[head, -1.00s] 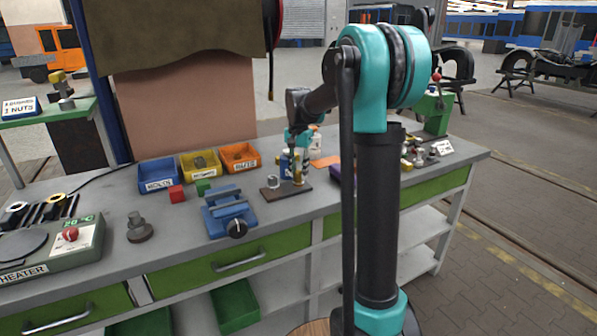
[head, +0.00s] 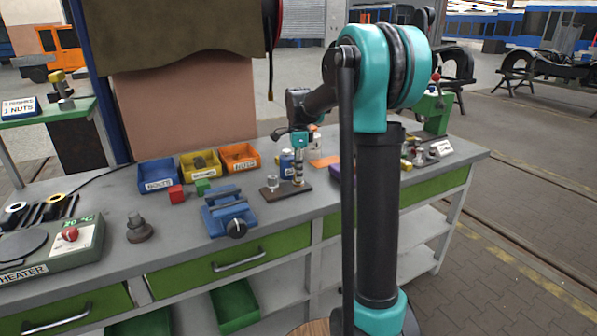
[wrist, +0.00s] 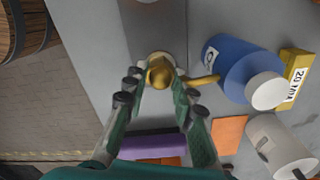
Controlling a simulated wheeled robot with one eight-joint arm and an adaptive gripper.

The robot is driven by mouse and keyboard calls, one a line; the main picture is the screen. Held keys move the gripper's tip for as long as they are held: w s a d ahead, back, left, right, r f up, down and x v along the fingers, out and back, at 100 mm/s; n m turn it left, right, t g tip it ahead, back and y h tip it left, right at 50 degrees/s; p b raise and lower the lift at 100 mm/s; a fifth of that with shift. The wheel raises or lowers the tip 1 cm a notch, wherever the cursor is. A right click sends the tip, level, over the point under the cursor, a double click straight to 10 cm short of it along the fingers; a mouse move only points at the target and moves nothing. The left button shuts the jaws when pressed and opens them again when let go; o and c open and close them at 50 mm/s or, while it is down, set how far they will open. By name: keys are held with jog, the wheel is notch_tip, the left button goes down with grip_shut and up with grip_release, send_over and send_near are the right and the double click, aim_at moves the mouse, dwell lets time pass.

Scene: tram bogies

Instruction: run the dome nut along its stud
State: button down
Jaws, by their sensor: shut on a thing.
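The brass dome nut (wrist: 160,72) shows between the fingertips in the wrist view, seen from above. My gripper (wrist: 158,80) is shut on it, one finger on each side. In the head view my gripper (head: 299,141) stands above an upright stud (head: 297,174) on a dark brown base plate (head: 283,194) on the bench. The nut hides the stud in the wrist view. How far down the stud the nut sits, I cannot tell. A short brass-coloured piece (wrist: 205,80) sticks out beside the right finger.
A pale cylindrical piece (head: 272,182) stands on the plate's left end. A blue bottle (wrist: 235,65), a yellow box (wrist: 296,75) and a white container (wrist: 280,145) stand close to the right in the wrist view. A blue vise (head: 229,213) is left of the plate.

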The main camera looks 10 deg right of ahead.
jog(key=m, duration=1.1)
jog(key=shift+m, duration=2.1)
jog(key=c, duration=1.2)
grip_release()
notch_tip(320, 180, up, 12)
jog(key=shift+r, duration=0.1)
